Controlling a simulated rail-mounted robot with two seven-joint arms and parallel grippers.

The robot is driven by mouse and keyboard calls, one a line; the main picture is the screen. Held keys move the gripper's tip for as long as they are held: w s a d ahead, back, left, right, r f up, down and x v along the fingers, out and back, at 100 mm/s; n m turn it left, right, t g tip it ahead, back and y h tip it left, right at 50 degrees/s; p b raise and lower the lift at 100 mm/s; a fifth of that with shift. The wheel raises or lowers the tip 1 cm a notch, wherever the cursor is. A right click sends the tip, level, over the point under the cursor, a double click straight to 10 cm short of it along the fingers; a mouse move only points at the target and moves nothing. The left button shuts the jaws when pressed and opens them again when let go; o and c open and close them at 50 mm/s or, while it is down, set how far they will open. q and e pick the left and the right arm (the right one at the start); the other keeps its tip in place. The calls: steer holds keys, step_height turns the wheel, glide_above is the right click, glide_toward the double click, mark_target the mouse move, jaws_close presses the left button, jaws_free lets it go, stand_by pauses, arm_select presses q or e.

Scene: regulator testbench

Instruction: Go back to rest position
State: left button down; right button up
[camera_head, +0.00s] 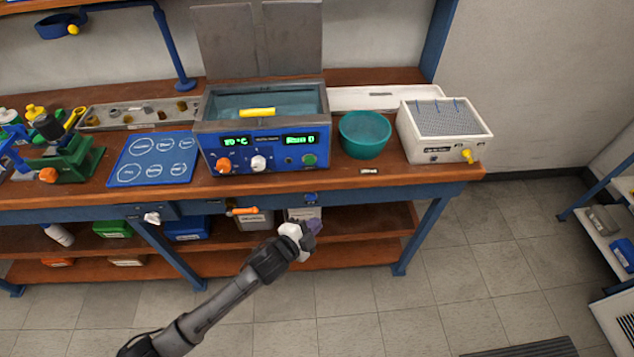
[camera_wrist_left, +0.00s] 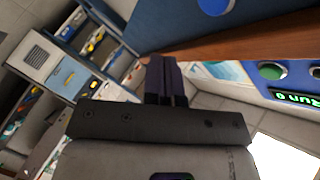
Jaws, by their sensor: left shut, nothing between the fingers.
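My left gripper (camera_head: 314,226) is in front of the workbench, below the level of the bench top, with its arm coming in from the lower left of the head view. Its dark fingers are together and hold nothing. They also show in the left wrist view (camera_wrist_left: 165,80), near the underside of the bench edge (camera_wrist_left: 240,38). I see no contact between the gripper and the bench. My right gripper is not in the head view.
A blue water bath (camera_head: 262,130) with lit displays stands mid-bench. A teal bowl (camera_head: 365,136) and a white drying box (camera_head: 440,145) stand to its right. A blue mat (camera_head: 152,158) lies left. Lower shelves (camera_head: 350,250) sit behind my gripper; floor (camera_head: 480,260) is clear to the right.

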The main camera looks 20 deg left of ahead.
arm_select(q)
steer(key=s+a+r+n+g+y, duration=0.2)
steer(key=s+n+g+y, duration=0.1)
steer(key=s+n, duration=0.25)
steer(key=s+a+r+n+g+y, duration=0.2)
steer(key=s+a+r+n+g, duration=0.1)
steer(key=s+n, duration=0.25)
steer(key=s+f+n+g, duration=0.1)
steer(key=s+f+g, duration=0.25)
steer(key=s, duration=0.85)
steer(key=s+f+n+g, duration=0.15)
steer(key=s+f, duration=0.35)
steer(key=s, duration=0.7)
step_height(320, 180, up, 26)
steer(key=p, duration=2.6)
steer(key=shift+a+f, duration=0.25)
